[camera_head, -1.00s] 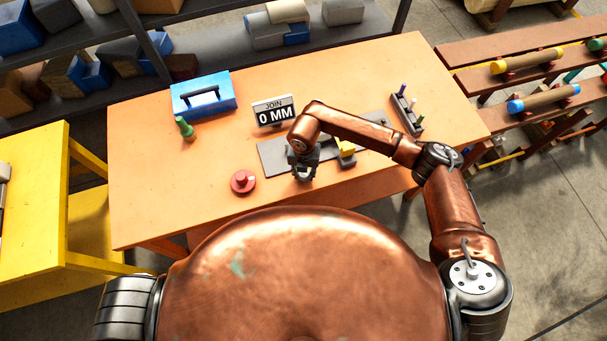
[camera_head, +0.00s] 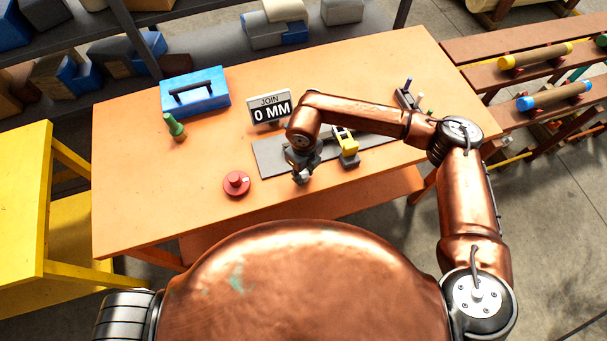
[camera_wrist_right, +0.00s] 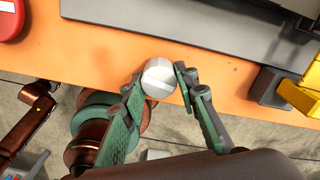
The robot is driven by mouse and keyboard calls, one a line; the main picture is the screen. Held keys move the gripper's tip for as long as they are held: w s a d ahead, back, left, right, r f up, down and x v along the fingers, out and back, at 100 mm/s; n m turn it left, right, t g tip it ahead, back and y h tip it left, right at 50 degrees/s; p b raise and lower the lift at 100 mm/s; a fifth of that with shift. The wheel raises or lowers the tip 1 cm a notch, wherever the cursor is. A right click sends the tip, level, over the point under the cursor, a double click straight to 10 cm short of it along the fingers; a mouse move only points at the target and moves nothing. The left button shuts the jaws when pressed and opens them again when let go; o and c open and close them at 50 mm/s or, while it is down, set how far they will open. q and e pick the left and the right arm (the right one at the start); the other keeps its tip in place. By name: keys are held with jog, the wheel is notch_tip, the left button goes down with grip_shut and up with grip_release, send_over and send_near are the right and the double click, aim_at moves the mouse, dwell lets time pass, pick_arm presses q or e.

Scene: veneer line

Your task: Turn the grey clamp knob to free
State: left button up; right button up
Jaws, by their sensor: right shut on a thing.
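The grey clamp knob (camera_wrist_right: 158,70) is a pale, faceted round knob. In the right wrist view it sits between the fingertips of my right gripper (camera_wrist_right: 160,82), which is shut on it. In the head view my right gripper (camera_head: 301,176) is at the front edge of the orange table, beside the long grey plate (camera_head: 270,158). The knob is hidden behind the fingers there, and its turn angle cannot be told. My left gripper is not in view.
A yellow part on a dark block (camera_head: 346,146) stands just right of my gripper. A red round piece (camera_head: 235,184) lies to its left. A display (camera_head: 270,108) reading JOIN 0 MM, a green piece (camera_head: 175,127) and a blue toolbox (camera_head: 196,93) stand farther back.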

aim_at(303, 173)
jog(key=shift+w+n+b, duration=0.1)
jog(key=shift+n+b, duration=0.6)
jog(key=shift+n, duration=0.3)
jog(key=shift+a+r, duration=0.1)
jog(key=o, duration=1.1)
jog(key=shift+o, duration=0.2)
notch_tip(303, 173, up, 12)
